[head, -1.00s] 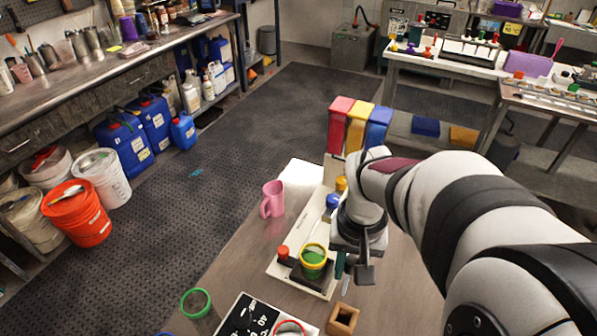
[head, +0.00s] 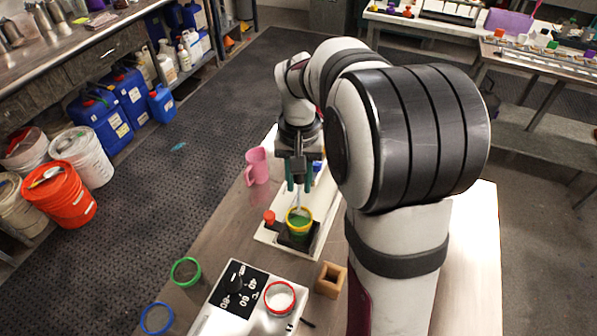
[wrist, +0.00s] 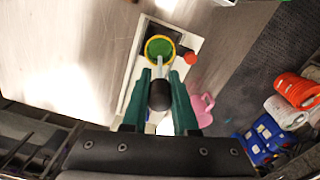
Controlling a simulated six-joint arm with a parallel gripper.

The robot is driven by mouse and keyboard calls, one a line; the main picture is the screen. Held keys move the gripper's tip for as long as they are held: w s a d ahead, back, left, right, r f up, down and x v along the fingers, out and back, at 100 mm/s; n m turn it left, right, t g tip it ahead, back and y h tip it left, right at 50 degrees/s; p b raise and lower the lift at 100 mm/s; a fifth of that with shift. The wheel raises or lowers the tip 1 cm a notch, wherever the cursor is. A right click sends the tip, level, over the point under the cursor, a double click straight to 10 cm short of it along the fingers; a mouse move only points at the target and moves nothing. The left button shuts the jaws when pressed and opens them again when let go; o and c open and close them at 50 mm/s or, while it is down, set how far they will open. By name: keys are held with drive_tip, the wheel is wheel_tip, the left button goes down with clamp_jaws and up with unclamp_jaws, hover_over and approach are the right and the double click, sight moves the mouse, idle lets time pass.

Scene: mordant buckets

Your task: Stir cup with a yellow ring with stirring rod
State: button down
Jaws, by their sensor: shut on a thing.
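The cup with a yellow ring (head: 291,226) stands on a black square pad on a white-topped stand, with green contents inside. It also shows in the wrist view (wrist: 149,41), just beyond my fingertips. My gripper (head: 298,187) is above the cup, its teal fingers shut on the stirring rod (head: 297,207). In the wrist view my gripper (wrist: 161,80) holds the pale rod (wrist: 164,67) below its dark rounded end. The rod points down into the ring's opening. How deep its tip reaches is hard to tell.
A red knob (head: 269,216) sits beside the cup. A pink mug (head: 257,166) stands behind left. A white device with a dial (head: 215,318), a red-ringed cup (head: 266,300), a green ring (head: 173,277), a blue ring (head: 144,325) and a wooden block holder (head: 330,281) are in front.

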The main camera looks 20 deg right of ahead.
sight(299, 210)
drive_tip(key=shift+f, duration=4.5)
